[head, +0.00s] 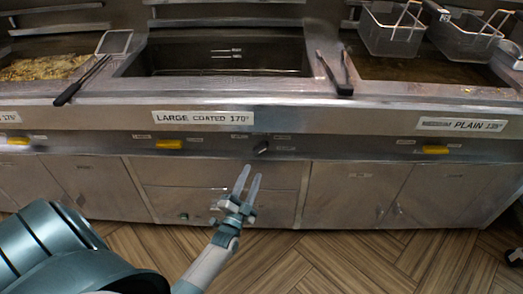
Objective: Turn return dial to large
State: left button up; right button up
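A small dark dial (261,148) sits on the front panel of the middle fryer, below and right of the "LARGE COATED 170°" label (203,118). Small labels lie around the dial, too small to read. My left gripper (249,174) is in front of the lower cabinet, just below and left of the dial in the picture. Its two pale fingers point up and stand slightly apart, with nothing between them. It does not appear to touch the dial. My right gripper is not in view.
Yellow handles (169,144) stick out of the panel at left, middle and right. Tongs (335,75) and a skimmer (94,66) lie on the fryer edge. Two wire baskets (391,28) hang at the back right. The wood floor (330,262) in front is clear.

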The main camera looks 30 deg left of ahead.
aim_at(261, 152)
pick_arm(q)
jog(key=x, duration=1.1)
jog(key=shift+w, duration=0.2)
grip_shut()
